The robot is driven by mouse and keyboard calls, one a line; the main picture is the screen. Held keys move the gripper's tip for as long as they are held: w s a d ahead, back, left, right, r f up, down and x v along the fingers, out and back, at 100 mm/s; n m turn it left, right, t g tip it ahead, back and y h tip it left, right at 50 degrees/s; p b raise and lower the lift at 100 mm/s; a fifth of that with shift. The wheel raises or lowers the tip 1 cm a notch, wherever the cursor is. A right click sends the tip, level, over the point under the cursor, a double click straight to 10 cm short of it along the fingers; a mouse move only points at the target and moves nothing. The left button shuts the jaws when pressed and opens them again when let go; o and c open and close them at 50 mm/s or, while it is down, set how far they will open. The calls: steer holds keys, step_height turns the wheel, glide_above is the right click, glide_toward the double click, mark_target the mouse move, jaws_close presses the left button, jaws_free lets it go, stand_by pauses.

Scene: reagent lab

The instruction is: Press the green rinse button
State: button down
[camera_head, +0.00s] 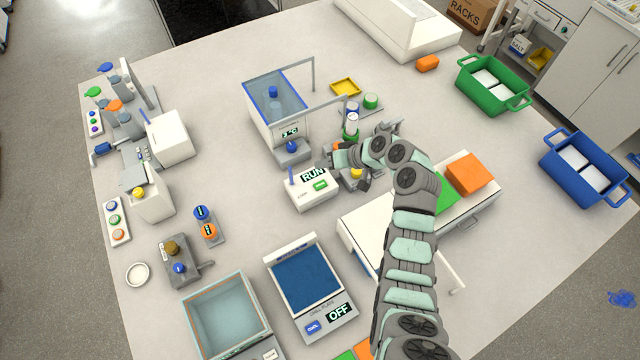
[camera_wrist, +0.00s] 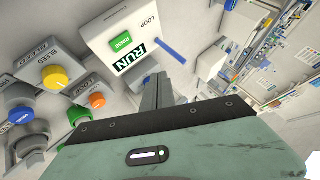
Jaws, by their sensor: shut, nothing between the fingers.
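The green rinse button (camera_head: 320,186) is on the front of a small white box (camera_head: 312,202), below a display (camera_head: 313,175) that reads RUN. In the wrist view the green button (camera_wrist: 122,41) is on the white box's face beside the RUN display (camera_wrist: 138,59), near the word LOOP. My gripper (camera_head: 330,161) is just behind the box in the head view. In the wrist view its fingers (camera_wrist: 156,84) are shut and empty, pointing toward the box, apart from the button. I cannot tell whether they touch the box.
A yellow knob (camera_wrist: 55,77) marked BLEED, with blue, green and orange knobs, is close to my gripper. A thin blue rod (camera_wrist: 158,43) sticks out of the box.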

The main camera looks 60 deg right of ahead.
steer(key=b, duration=0.4)
glide_above(323, 186)
step_height(323, 186, down, 8)
steer(key=shift+r, duration=0.2)
steer(key=shift+f+b, duration=0.45)
steer(key=shift+b, duration=0.15)
steer(key=shift+f, duration=0.1)
stand_by(1.1)
steer(key=shift+f+b, duration=0.35)
steer(key=shift+b, duration=0.15)
steer(key=shift+f+b, duration=0.35)
steer(key=shift+b, duration=0.05)
stand_by(0.4)
steer(key=shift+r+p, duration=0.35)
steer(key=shift+r, duration=0.45)
